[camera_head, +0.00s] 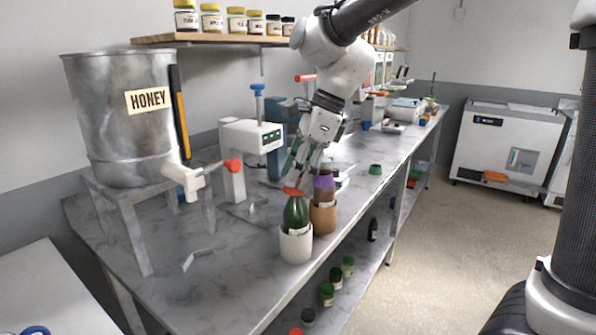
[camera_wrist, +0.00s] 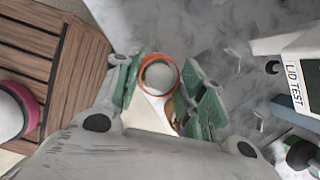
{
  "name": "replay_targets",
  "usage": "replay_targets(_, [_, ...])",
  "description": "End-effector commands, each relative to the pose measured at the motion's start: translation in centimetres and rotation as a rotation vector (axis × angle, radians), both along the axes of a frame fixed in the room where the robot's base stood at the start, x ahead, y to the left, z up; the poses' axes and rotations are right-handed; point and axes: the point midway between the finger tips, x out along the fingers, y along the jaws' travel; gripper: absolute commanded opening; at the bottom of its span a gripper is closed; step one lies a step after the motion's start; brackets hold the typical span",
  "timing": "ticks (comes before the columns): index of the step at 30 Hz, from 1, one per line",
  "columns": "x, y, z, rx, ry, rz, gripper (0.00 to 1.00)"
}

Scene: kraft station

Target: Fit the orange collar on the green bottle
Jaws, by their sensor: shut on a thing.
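The green bottle (camera_head: 296,214) stands upright in a white cup-shaped holder (camera_head: 296,246) near the bench's front edge. The orange collar (camera_head: 292,191) is at the top of the bottle in the head view. In the wrist view the collar (camera_wrist: 143,62) is a thin ring between the green-padded fingers of my gripper (camera_wrist: 157,88). My gripper (camera_head: 306,172) is shut on the collar and points down from above. A pale round surface shows through the ring. I cannot tell whether the collar is around the bottle's neck or just above it.
A purple-banded bottle (camera_head: 324,187) in a brown holder (camera_head: 323,218) stands close behind the green bottle. A steel honey tank (camera_head: 115,125) stands at left, and a white machine (camera_head: 250,134) behind. A green cap (camera_head: 375,170) lies at right. The bench's front left is mostly clear.

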Motion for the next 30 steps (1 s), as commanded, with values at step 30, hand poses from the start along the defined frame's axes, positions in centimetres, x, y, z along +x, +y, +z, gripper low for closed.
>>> replay_targets(30, [0.0,0.0,-1.4,0.000,0.000,0.000,0.43])
